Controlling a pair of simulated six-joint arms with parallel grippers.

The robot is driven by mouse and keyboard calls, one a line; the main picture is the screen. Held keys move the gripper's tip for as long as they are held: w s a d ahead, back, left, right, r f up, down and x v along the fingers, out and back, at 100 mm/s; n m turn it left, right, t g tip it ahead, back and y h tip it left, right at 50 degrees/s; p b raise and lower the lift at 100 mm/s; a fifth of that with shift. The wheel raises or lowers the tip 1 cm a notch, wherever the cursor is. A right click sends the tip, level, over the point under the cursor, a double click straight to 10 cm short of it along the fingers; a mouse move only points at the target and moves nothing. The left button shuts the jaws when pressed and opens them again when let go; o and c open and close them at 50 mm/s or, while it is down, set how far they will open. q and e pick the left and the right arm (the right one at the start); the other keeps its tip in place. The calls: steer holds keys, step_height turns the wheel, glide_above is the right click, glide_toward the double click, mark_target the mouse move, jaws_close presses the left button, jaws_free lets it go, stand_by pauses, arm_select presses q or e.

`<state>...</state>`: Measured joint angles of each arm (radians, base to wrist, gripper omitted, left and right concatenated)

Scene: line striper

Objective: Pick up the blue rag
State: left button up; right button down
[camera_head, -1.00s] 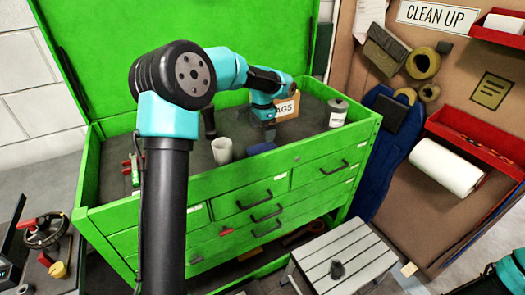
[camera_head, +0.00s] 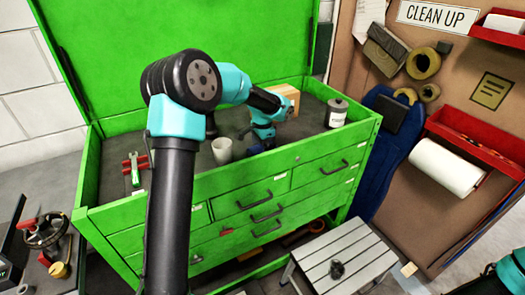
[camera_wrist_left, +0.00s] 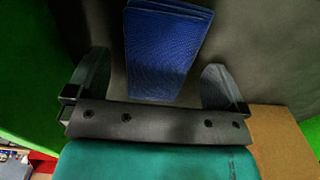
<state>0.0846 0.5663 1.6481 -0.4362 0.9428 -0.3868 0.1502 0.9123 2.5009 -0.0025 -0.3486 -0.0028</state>
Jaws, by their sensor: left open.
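The blue rag (camera_wrist_left: 165,50) is a folded, textured cloth lying on the dark top of the green tool chest. In the left wrist view it lies between the two open fingers of my left gripper (camera_wrist_left: 156,66), with a gap on each side. In the head view only a small dark blue part of the rag (camera_head: 256,149) shows beside my left gripper (camera_head: 264,141), which points down over the chest's top and hides the rest. My right gripper is not in view.
A cardboard box (camera_head: 288,92) stands behind my left wrist. The chest's green front rim (camera_head: 300,157) is close by.

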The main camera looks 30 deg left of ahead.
mark_target(263, 147)
arm_select(q)
steer(key=shift+f, duration=0.45)
steer(key=c, duration=1)
steer(key=shift+r, duration=0.1)
step_height(263, 147, up, 10)
stand_by(0.3)
